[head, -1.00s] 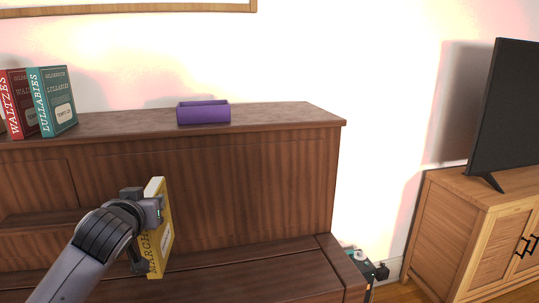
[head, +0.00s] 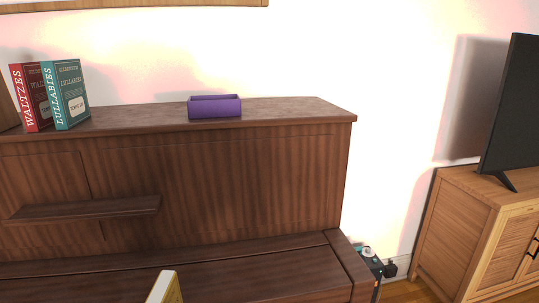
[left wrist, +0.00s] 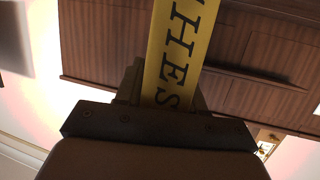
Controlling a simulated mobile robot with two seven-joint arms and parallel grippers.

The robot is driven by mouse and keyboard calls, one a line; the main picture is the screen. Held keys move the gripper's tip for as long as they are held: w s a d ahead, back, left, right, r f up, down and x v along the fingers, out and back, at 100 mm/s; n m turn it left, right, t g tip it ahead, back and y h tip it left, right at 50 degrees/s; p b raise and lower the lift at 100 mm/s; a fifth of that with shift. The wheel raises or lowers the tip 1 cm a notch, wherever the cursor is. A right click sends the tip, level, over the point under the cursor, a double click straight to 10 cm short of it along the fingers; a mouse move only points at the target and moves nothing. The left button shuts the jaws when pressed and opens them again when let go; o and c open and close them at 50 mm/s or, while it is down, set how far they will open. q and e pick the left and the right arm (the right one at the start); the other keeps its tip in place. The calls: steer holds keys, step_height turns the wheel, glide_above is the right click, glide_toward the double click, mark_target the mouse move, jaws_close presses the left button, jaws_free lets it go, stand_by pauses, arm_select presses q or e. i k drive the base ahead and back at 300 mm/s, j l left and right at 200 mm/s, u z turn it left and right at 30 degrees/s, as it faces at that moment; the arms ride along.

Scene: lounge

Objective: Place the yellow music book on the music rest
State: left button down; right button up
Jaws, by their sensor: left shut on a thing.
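The yellow music book (head: 165,289) shows only its top end at the bottom edge of the head view, in front of the piano. In the left wrist view the book's yellow spine (left wrist: 178,50) runs upward, with the dark letters "HES" visible. My left gripper (left wrist: 166,97) is shut on the book. It is out of sight in the head view. The music rest (head: 85,208) is a narrow dark wood ledge on the piano's front panel, left of centre and bare. The book is apart from it, lower and to the right in the head view. My right gripper is not in view.
On the piano top (head: 280,109) stand a red book (head: 32,97), a teal book (head: 66,95) and a purple open box (head: 214,107). A wooden cabinet (head: 465,235) with a dark screen (head: 512,115) stands at the right. The piano's front panel is clear around the ledge.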

mark_target(53, 212)
steer(key=j, duration=0.8)
steer(key=i+j, duration=0.1)
steer(key=j, duration=0.75)
steer(key=j+z, duration=0.2)
steer(key=j, duration=0.4)
steer(key=z, duration=4.45)
